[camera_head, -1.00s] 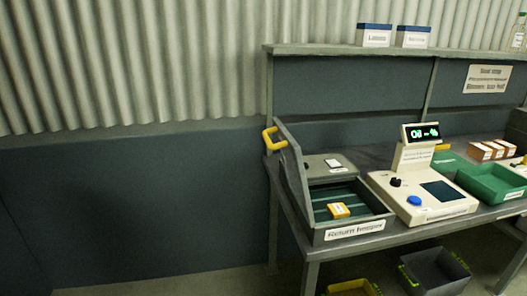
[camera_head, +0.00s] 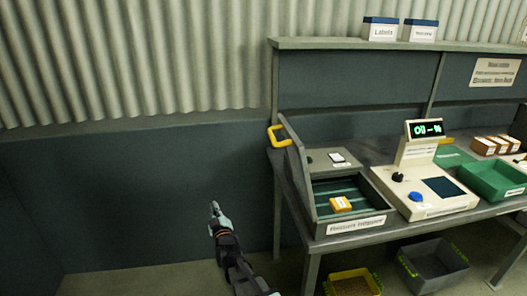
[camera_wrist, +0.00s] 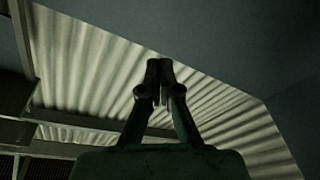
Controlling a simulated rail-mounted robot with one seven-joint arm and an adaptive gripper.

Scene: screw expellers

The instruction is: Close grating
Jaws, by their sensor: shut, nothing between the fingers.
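The grating (camera_head: 296,172) is a grey hinged panel with a yellow handle (camera_head: 277,136). It stands raised at the left side of the hopper box (camera_head: 352,222), which is open. A small yellow block (camera_head: 340,204) lies on the green slatted inside of the box. My gripper (camera_head: 214,209) is in front of the dark wall, left of the bench and well apart from the grating and handle. In the wrist view my gripper (camera_wrist: 159,70) points up at the corrugated wall, its fingers together and empty.
A cream device (camera_head: 422,190) with a screen and blue button stands right of the hopper. A green tray (camera_head: 494,180) lies farther right. A yellow bin (camera_head: 352,284) and a grey bin (camera_head: 434,268) sit under the bench. The space left of the bench is clear.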

